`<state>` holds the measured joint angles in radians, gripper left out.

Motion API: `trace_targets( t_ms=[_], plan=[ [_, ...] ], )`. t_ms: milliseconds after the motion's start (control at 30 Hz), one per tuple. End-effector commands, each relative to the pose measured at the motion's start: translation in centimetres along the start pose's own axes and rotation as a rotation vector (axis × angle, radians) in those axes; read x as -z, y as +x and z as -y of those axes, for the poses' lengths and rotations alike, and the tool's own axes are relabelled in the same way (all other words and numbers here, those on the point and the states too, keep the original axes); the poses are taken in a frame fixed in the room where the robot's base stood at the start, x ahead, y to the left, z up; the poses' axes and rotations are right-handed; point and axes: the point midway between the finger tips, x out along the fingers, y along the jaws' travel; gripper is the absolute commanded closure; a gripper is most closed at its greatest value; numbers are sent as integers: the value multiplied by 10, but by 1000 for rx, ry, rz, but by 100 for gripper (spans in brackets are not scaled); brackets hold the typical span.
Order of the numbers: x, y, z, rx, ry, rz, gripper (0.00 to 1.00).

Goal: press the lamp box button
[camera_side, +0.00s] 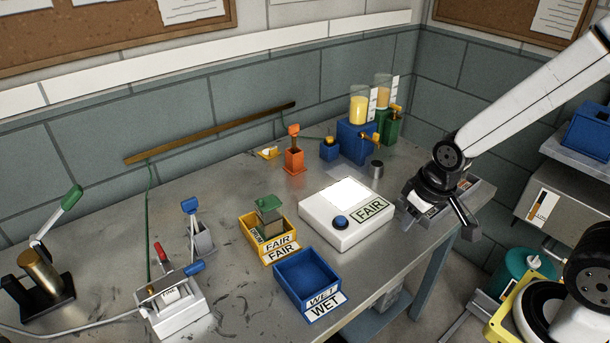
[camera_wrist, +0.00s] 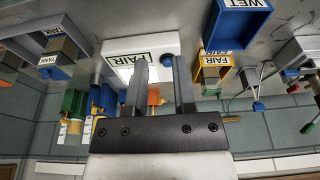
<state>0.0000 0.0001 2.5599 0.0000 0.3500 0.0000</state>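The lamp box (camera_side: 326,232) is a low white box on the bench, with a bright lit panel (camera_side: 348,191), a FAIR label and a round blue button (camera_side: 340,221) on its top. The wrist view shows the lamp box (camera_wrist: 112,46) upside down, with the blue button (camera_wrist: 166,60) close to the fingers in the picture. My gripper (camera_side: 440,218) is above the bench to the right of the lamp box, apart from the button. In the wrist view my gripper (camera_wrist: 161,76) has its two fingers apart with nothing held between them.
A blue WET bin (camera_side: 308,279) and a yellow FAIR bin (camera_side: 250,222) stand left of the lamp box. Tanks on blue (camera_side: 352,143) and green stands are behind it, near a small metal cup (camera_side: 376,169). A TANK-labelled bin (camera_wrist: 47,73) lies beside my gripper.

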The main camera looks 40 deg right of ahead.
Motion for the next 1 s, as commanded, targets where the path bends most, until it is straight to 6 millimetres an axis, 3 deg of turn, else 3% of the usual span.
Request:
trace_targets(
  t_ms=[33,100,1000],
  plan=[
    [0,0,0,0,0,0,86],
    [0,0,0,0,0,0,100],
    [0,0,0,0,0,0,100]
  ],
)
